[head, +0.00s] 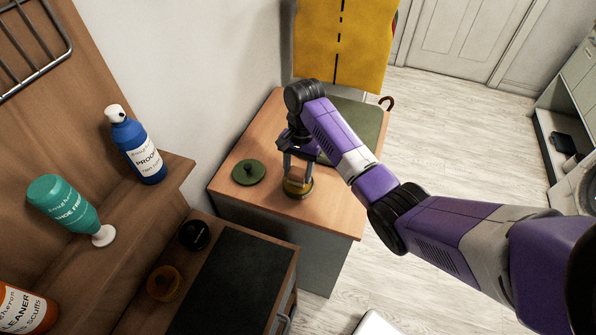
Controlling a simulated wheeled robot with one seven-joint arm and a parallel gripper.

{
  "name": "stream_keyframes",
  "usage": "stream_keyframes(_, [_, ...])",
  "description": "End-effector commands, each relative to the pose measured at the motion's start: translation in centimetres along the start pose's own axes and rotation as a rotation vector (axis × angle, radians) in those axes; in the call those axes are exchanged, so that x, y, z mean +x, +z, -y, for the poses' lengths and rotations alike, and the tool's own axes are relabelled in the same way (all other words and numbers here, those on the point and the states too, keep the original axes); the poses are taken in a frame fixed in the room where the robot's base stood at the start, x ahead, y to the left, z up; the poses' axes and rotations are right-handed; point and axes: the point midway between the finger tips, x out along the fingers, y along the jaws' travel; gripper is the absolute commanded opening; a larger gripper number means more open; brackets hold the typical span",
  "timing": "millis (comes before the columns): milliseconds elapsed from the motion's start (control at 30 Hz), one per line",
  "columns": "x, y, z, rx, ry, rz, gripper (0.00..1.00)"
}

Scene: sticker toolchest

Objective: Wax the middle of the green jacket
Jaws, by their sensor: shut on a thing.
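A green cloth, which looks like the green jacket (356,120), lies flat on the wooden cabinet top, partly hidden behind my arm. My gripper (298,174) points down over the near part of that top, apart from the cloth. It is shut on a small yellowish-brown thing, perhaps an applicator, that is mostly hidden between the fingers. A low round tin (298,188) with a yellowish top is right under the fingertips; I cannot tell whether the held thing touches it. A round dark green lid (248,172) with a knob lies left of the tin.
A yellow cloth (342,40) with black dashes hangs behind the cabinet top (335,215). A lower cabinet with a black mat (228,285) is in front. The floor at right is clear.

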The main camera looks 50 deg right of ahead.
Motion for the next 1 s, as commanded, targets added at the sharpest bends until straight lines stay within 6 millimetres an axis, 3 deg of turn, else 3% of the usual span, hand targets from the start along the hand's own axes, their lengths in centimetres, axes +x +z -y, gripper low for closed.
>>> stream_keyframes(1000, [0.97,-0.12,0.01,0.0,0.0,0.0,0.18])
